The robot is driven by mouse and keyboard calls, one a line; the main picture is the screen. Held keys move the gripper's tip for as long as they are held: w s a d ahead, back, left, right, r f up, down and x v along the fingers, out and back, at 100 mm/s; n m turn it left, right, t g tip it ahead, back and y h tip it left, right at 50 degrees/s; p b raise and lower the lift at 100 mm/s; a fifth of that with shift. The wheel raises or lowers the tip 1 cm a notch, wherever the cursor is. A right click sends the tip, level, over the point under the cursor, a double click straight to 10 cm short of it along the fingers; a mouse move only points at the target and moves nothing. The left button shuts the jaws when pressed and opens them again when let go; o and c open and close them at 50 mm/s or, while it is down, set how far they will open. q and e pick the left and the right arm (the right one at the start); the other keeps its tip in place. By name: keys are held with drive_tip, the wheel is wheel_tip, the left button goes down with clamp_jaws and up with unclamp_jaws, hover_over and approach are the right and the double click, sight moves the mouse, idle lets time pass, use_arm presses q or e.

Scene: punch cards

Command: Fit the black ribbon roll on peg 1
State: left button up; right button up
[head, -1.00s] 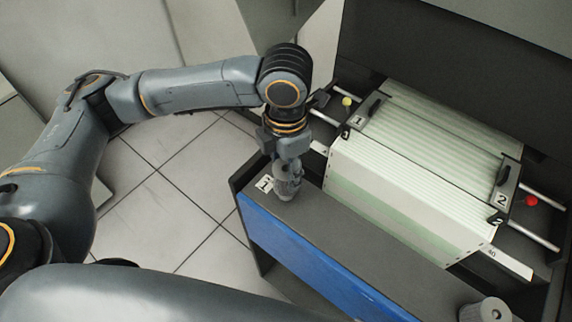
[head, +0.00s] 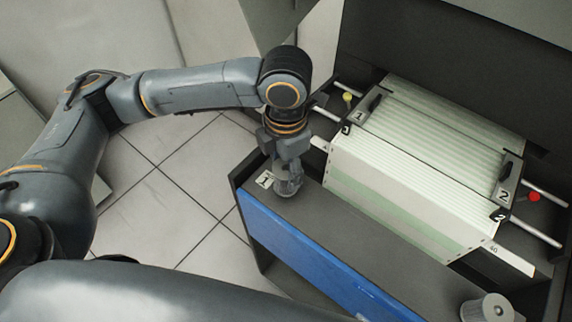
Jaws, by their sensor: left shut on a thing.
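My left gripper (head: 288,183) points down over the near-left end of the dark deck, beside the white label "1" (head: 265,180). It is shut on the ribbon roll (head: 287,192), a small dark grey cylinder mostly hidden by the fingers. The roll is upright and low at the deck; I cannot tell whether it touches it. Peg 1 is not visible, hidden by the gripper and roll. My right gripper is out of view.
Another grey cylinder with a hole in its top (head: 487,307) stands at the deck's lower right. A pale ribbed paper stack (head: 425,150) with clamps marked 1 and 2 lies behind the deck. A blue panel (head: 305,262) forms the front. The deck's middle is clear.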

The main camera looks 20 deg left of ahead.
use_arm(q)
drive_tip(key=shift+f, duration=0.55)
drive_tip(key=o, duration=1.3)
wheel_tip(320, 180, up, 12)
